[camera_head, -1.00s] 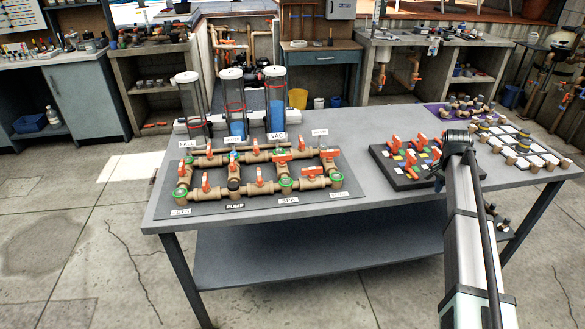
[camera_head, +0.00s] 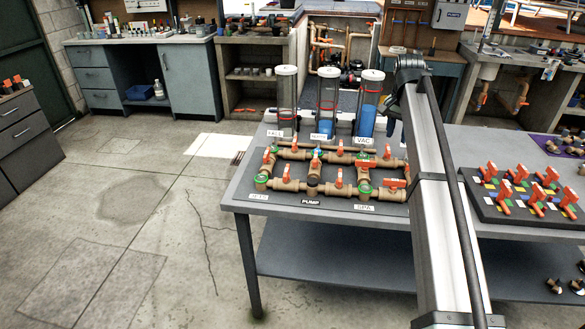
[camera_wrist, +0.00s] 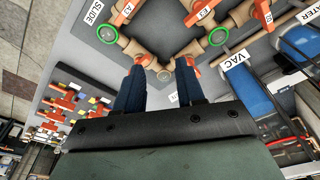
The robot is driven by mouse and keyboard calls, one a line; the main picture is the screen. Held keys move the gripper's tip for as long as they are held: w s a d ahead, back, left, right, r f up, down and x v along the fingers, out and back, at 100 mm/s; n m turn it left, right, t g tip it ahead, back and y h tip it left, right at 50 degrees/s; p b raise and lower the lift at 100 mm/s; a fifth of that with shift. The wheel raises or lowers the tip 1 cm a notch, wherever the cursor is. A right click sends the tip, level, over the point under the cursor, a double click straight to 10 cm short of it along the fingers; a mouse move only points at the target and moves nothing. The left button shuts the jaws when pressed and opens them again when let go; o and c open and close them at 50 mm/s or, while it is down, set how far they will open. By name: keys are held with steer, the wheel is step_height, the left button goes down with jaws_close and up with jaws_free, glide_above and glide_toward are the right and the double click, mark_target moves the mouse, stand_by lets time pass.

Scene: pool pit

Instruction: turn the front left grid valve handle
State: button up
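The pipe grid of brown fittings lies on a dark board (camera_head: 236,198) at the table's left end. Its front left valve handle (camera_head: 286,172) is orange and stands up on the front pipe, between the green-ringed left corner and the PUMP fitting. My gripper's two dark blue fingers (camera_wrist: 159,85) are apart with nothing held between them. In the head view my arm mostly hides the gripper. I cannot pick out the front left handle in the wrist view.
Clear cylinders (camera_head: 328,103) with blue liquid stand behind the grid. Other orange handles (camera_head: 339,177) stand close along the pipes. A second board with orange valves (camera_head: 490,214) lies to the right of my arm. The floor left of the table is clear.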

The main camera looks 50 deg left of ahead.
steer(key=s+a+n+g, duration=0.1)
steer(key=s+a+n, duration=0.2)
steer(key=s+a, duration=0.85)
steer(key=n, duration=0.4)
glide_toward(286, 170)
steer(key=shift+g, duration=0.4)
steer(key=f, duration=0.9)
steer(key=shift+w+a, duration=0.1)
steer(key=shift+w, duration=0.3)
jaws_close()
